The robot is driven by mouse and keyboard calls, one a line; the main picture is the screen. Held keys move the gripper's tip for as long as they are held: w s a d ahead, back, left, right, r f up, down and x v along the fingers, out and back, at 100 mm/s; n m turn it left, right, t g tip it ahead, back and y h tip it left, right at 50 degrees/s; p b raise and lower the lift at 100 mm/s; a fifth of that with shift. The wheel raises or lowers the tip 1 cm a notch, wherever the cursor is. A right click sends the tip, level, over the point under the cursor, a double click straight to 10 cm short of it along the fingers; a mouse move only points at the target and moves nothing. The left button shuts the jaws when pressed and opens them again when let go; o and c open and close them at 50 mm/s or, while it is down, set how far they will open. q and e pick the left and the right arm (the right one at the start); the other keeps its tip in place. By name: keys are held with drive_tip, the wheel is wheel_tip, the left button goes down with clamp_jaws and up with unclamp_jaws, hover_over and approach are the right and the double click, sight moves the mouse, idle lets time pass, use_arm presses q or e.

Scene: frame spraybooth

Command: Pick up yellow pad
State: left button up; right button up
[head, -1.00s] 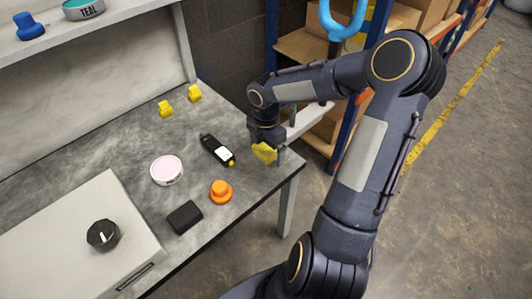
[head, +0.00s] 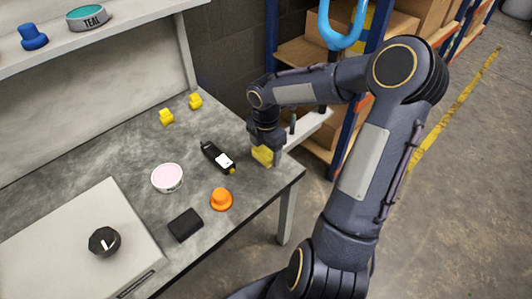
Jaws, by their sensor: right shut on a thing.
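The yellow pad (head: 262,156) is at the right end of the grey workbench, between the fingers of my right gripper (head: 266,150). My right gripper points down and is shut on the pad. Part of the pad is hidden by the fingers. I cannot tell whether the pad touches the bench top or is just above it. My left gripper does not show.
Close to the pad's left lies a black handheld device (head: 217,157). A white-topped round tin (head: 167,178), an orange knobbed piece (head: 221,199), a black block (head: 185,225) and two yellow pieces (head: 166,117) stand on the workbench (head: 120,160). A grey box with a black knob (head: 104,241) is at the lower left.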

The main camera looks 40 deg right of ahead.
drive_tip(key=s+a+r+p, duration=0.4)
drive_tip(key=s+a+r, duration=0.4)
drive_tip(key=a+r, duration=0.3)
drive_tip(key=shift+a, duration=0.25)
drive_tip(key=shift+o, duration=1.1)
drive_tip(key=shift+c, duration=0.8)
